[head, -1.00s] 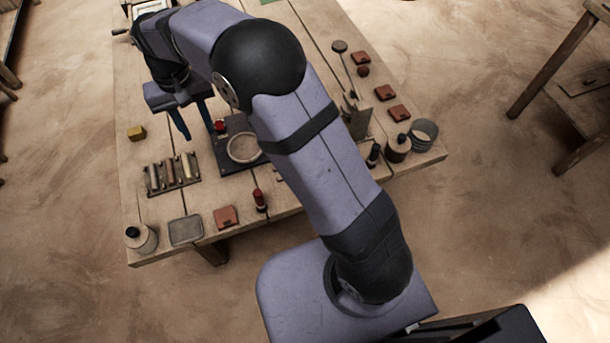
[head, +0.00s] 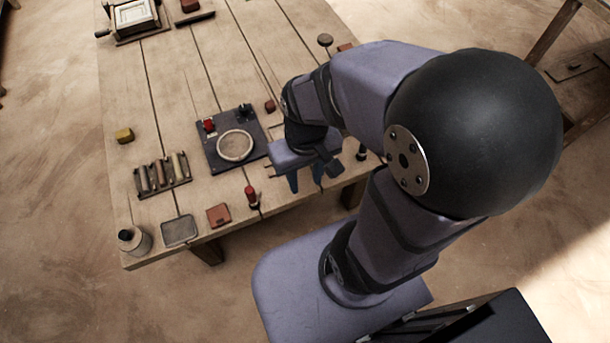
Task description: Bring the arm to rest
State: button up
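My arm is folded back over its base at the right. My gripper (head: 306,181) points down above the front part of the wooden table (head: 225,60). Its two blue fingers stand apart with nothing visible between them, so it is open and empty. It is to the right of the dark plate (head: 217,163) with the round pale ring (head: 235,146). The fingertips are partly hidden by the angle, and I cannot tell their height above the table.
A red-topped bottle (head: 251,196) stands left of my gripper. A red tile (head: 218,215), a grey tray (head: 180,231), a pot (head: 134,241), a rack of rollers (head: 162,174) and a yellow block (head: 124,135) are further left. A press frame (head: 134,17) stands at the back left.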

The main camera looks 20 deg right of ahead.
notch_tip(320, 180, up, 7)
jog(key=p, duration=0.6)
jog(key=shift+f+p, duration=0.15)
jog(key=shift+p, duration=0.2)
